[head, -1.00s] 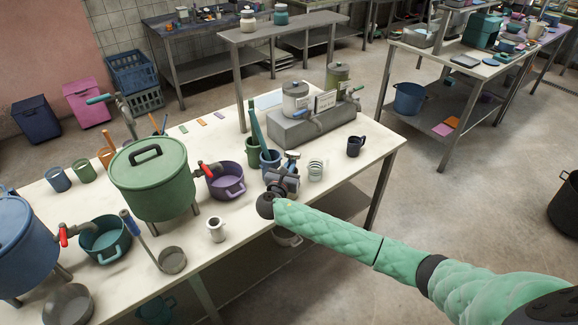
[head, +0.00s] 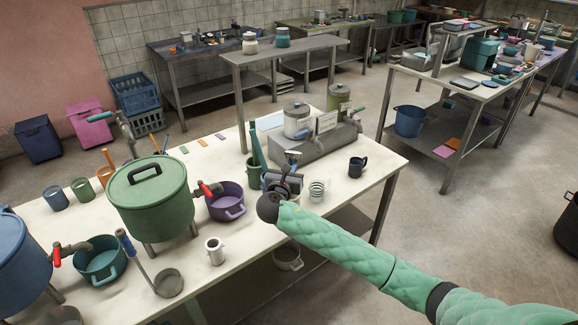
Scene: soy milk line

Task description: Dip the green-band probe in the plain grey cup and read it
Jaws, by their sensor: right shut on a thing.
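My right gripper (head: 287,178) comes in from the lower right and is over the table beside the striped cup. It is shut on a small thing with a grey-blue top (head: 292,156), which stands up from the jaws. I cannot make out a green band on it, so I cannot tell whether it is the probe. A white cup with stripes (head: 317,191) stands just right of the gripper, and a dark cup (head: 357,167) farther right. I cannot pick out a plain grey cup with certainty. A blue cup is mostly hidden behind the gripper. My left gripper is not in view.
A green container (head: 254,174) with a tall teal stick stands behind the gripper. A purple pot (head: 226,202), a green lidded pot (head: 150,198) and a white jug (head: 214,251) are to the left. A grey block (head: 315,147) with canisters stands behind. The right front table corner is clear.

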